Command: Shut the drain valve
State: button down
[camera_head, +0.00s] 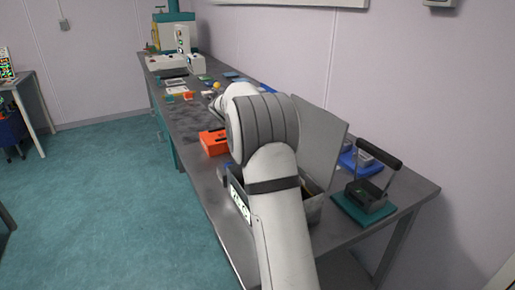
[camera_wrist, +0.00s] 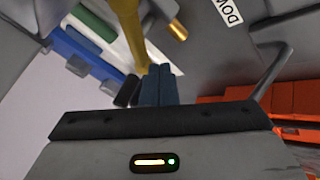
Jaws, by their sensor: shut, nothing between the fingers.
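In the wrist view a yellow lever-like bar (camera_wrist: 130,32) runs from the top edge down towards my fingers, with a brass fitting (camera_wrist: 178,31) to its right. They look like parts of the drain valve, but I cannot be sure. My gripper (camera_wrist: 157,72) has its dark fingers together and empty, close to the lower end of the yellow bar. I cannot tell whether they touch. In the head view my arm hides the gripper and the valve. A grey bench machine (camera_head: 318,213) with a raised lid and a small display stands behind and beside my arm.
An orange box (camera_head: 213,141) sits left of my arm, and orange parts (camera_wrist: 292,98) fill the wrist view's right side. A black-handled device (camera_head: 366,196) stands on a teal base at the bench's right end. Small items lie farther along the bench.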

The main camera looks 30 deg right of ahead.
jog(key=shift+s+d, duration=0.1)
jog(key=shift+d, duration=0.15)
dwell(0.3)
jog(key=shift+s+a+b, duration=0.5)
jog(key=shift+s+b, duration=0.2)
jog(key=w+a, duration=0.1)
jog(key=w+a+p, duration=0.1)
jog(key=w+a, duration=0.1)
jog(key=shift+w+r, duration=0.3)
jog(key=shift+r, duration=0.1)
jog(key=v, duration=0.9)
jog(key=shift+w+p, duration=0.4)
jog(key=shift+w, duration=0.35)
